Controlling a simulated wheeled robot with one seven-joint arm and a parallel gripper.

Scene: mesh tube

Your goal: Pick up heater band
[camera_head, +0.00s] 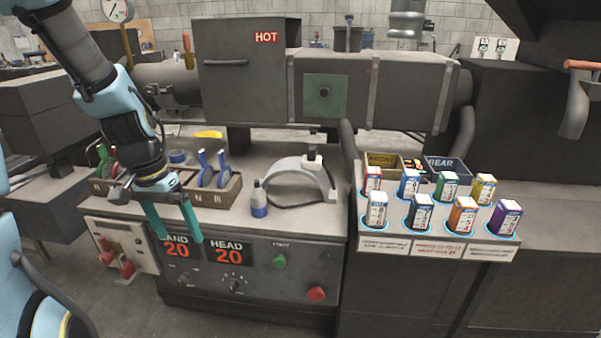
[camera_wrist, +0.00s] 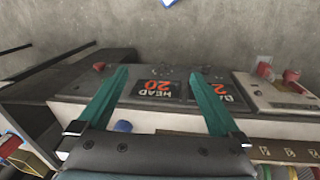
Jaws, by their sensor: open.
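The heater band looks to be the grey curved half-ring (camera_head: 300,178) with a white block on top, standing on the bench top right of the small bottle. My gripper (camera_head: 176,222) is open and empty, its teal fingers pointing down in front of the control panel, left of and lower than the band. In the wrist view my gripper (camera_wrist: 160,90) has its two fingers wide apart with nothing between them. The band cannot be made out in the wrist view.
A wooden rack with blue-handled tools (camera_head: 213,184) is behind my gripper. Several coloured boxes, one of them purple (camera_head: 504,215), stand on the right bench. The dark machine (camera_head: 245,75) marked HOT rises behind.

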